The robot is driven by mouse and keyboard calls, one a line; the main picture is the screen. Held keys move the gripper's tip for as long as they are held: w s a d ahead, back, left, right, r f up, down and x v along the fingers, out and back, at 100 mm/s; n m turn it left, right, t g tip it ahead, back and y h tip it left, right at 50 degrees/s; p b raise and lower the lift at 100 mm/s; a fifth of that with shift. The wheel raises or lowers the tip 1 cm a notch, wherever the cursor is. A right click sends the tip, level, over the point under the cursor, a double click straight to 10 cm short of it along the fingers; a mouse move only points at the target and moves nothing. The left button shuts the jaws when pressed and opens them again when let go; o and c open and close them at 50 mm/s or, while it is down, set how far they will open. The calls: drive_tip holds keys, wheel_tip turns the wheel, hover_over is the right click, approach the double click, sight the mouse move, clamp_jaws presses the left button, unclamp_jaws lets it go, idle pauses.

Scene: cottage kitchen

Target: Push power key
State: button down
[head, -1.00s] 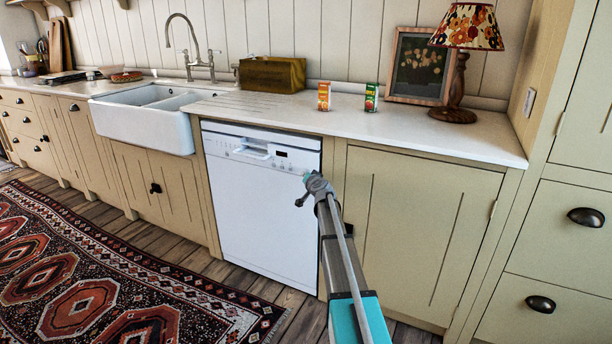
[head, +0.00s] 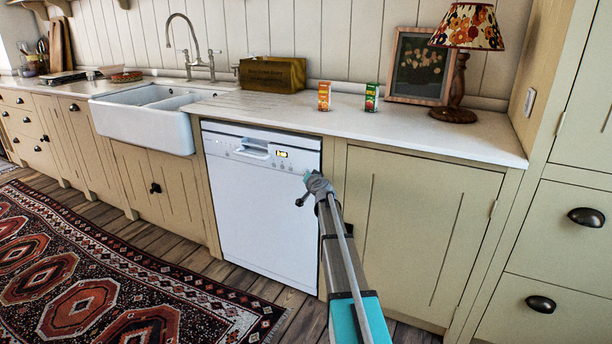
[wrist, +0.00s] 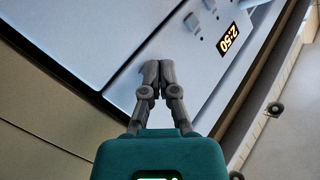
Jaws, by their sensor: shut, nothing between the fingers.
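The white dishwasher (head: 258,215) stands under the counter with its control panel along the top edge. Its small display (head: 281,154) glows orange; in the wrist view the display (wrist: 229,38) reads 2:50, turned sideways. Several small keys (wrist: 194,22) lie beside the display in the wrist view. I cannot tell which one is the power key; it may be hidden behind my fingers. My gripper (wrist: 152,66) is shut and empty, with its fingertips over the panel. Whether they touch it I cannot tell. In the head view the fingers are mostly hidden behind my wrist.
The countertop (head: 420,130) above holds a juice carton (head: 324,97), a green carton (head: 371,97), a wooden box (head: 272,75), a picture frame (head: 420,65) and a lamp (head: 463,45). A sink (head: 145,128) is at left. A patterned rug (head: 90,270) covers the floor.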

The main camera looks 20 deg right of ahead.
drive_tip(key=shift+s+a, duration=0.35)
drive_tip(key=shift+a, duration=0.1)
idle(0.3)
drive_tip(key=s+a, duration=0.3)
drive_tip(key=a, duration=0.1)
drive_tip(key=shift+s+a, duration=0.35)
idle(0.3)
